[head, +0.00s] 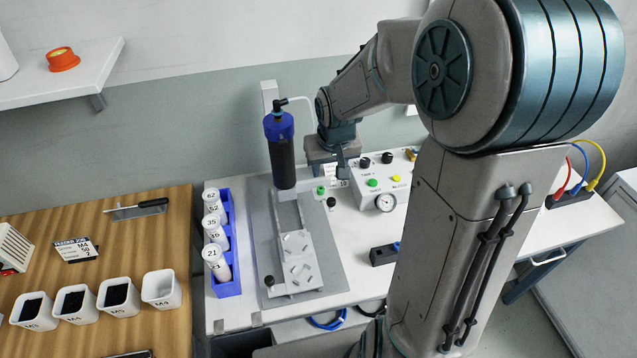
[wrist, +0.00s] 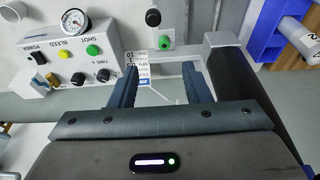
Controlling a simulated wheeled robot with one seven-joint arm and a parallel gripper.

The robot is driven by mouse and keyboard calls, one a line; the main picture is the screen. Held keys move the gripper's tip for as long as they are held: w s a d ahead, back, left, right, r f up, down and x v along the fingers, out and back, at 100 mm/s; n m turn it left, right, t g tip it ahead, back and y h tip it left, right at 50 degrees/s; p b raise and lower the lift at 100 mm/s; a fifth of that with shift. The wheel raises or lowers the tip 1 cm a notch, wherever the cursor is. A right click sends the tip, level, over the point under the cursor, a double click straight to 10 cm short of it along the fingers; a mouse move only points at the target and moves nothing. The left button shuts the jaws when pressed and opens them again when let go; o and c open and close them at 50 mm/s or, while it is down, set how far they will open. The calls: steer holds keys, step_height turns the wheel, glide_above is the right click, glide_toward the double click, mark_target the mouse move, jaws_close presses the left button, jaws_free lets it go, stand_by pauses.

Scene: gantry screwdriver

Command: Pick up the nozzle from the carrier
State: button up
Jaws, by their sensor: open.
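My gripper (head: 338,172) is open, low behind the bench fixture and just right of the dark cartridge. In the wrist view its two blue-grey fingers (wrist: 160,82) stand apart with a gap between them. In that gap I see a pale frame, part of a small printed label (wrist: 142,75) and a thin pale line; I cannot tell whether any of these is the nozzle or its carrier. A metal block with clamp pieces (head: 300,262) sits on the grey base plate (head: 331,273), well in front of my gripper. I cannot make out a nozzle there.
The dark cartridge with a blue cap (head: 279,128) stands close left of my gripper. The control box (head: 377,190) with gauge is close right. A blue rack (head: 227,288) of white numbered cylinders lines the left edge. A black block (head: 383,255) sits at front right.

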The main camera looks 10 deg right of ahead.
glide_toward(321, 189)
step_height(321, 189, down, 3)
steer(key=w+f, duration=0.2)
steer(key=f, duration=0.1)
steer(key=shift+f+b, duration=0.15)
steer(key=shift+b, duration=0.15)
steer(key=shift+w+f, duration=0.15)
steer(key=shift+f, duration=0.5)
jaws_close()
